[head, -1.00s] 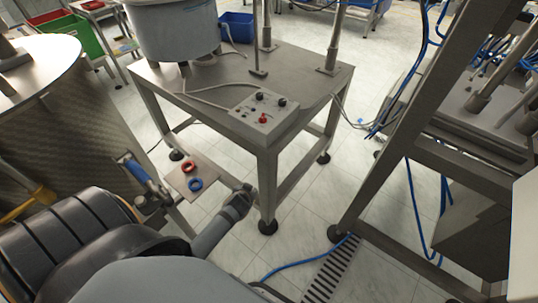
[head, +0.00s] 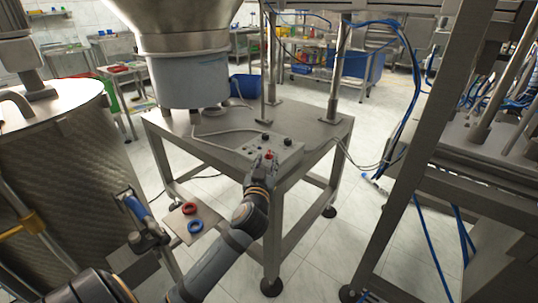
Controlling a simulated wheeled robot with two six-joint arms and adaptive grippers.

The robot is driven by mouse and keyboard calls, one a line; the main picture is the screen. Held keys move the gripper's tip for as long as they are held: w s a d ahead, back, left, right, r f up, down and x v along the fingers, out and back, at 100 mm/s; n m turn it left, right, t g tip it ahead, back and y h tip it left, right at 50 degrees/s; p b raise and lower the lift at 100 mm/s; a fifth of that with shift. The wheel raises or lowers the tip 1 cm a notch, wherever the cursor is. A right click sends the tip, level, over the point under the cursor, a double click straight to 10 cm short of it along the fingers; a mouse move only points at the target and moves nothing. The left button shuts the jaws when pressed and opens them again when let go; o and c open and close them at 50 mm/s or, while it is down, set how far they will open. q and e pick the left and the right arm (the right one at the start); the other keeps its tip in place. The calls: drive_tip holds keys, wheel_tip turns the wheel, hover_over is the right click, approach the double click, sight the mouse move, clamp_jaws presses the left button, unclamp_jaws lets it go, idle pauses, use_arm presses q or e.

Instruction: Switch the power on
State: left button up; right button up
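The grey control box (head: 238,147) sits on the front right part of the steel table (head: 185,127). It has a red knob or button (head: 269,154), two black knobs (head: 289,141) and small switches or lights on its sloped top. A grey cable runs from it toward the feeder. My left gripper (head: 265,163) is at the box's front right corner, its fingertips beside the red knob. I cannot tell whether they touch it or how far apart they are. The gripper hides part of the box's front. My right gripper is not in view.
The feeder bowl (head: 188,78) stands on the table behind the box, with metal posts (head: 333,70) at the right. A small plate (head: 208,213) with a red and a blue ring is left of my arm. A steel frame (head: 408,150) with blue hoses stands at the right.

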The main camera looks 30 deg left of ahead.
sight(268, 156)
use_arm(q)
drive_tip(key=x, duration=0.5)
clamp_jaws()
